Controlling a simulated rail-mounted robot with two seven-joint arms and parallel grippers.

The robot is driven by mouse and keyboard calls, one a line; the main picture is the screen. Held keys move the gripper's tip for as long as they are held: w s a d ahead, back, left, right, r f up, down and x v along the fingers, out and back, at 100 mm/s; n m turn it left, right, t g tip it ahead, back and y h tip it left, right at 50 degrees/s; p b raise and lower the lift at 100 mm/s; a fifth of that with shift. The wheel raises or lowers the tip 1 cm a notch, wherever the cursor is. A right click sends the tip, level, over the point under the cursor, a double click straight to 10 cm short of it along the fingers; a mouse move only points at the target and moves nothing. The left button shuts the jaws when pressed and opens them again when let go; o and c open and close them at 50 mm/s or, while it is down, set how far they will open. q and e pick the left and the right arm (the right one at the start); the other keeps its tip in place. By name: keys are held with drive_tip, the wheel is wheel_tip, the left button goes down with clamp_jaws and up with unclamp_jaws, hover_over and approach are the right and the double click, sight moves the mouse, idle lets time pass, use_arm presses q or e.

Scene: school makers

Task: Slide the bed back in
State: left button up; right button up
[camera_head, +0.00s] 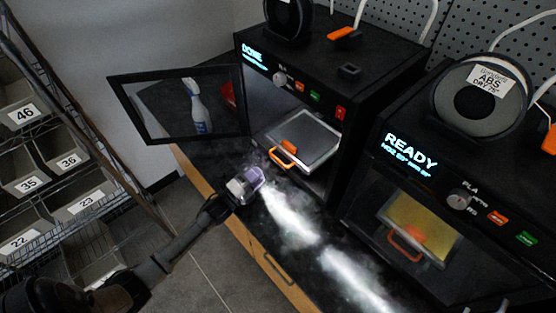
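The left printer (335,195) shows "DONE" on its display and its door (178,140) is swung open to the left. Its bed (318,150), a grey plate with an orange handle (283,159) at the front, sticks out of the chamber opening. A small orange piece (289,146) lies on the plate near the handle. My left gripper (252,182) is in front of the printer, to the lower left of the handle and apart from it. Its fingers are too small and blurred to show whether they are open. My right gripper is not in view.
The right printer (385,180) shows "READY"; a yellow bed (420,222) shows behind its front. A spray bottle (198,108) shows through the open door. Bright hazy white patches (295,215) cover part of the dark counter. Numbered bins (85,200) stand on a rack at left.

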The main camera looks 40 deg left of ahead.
sight(277, 159)
use_arm(q)
drive_tip(key=x, duration=0.9)
drive_tip(key=shift+w+d+b, duration=0.1)
drive_tip(key=shift+d+b, duration=0.05)
drive_tip(key=shift+b, duration=0.2)
drive_tip(key=shift+c, duration=0.3)
clamp_jaws()
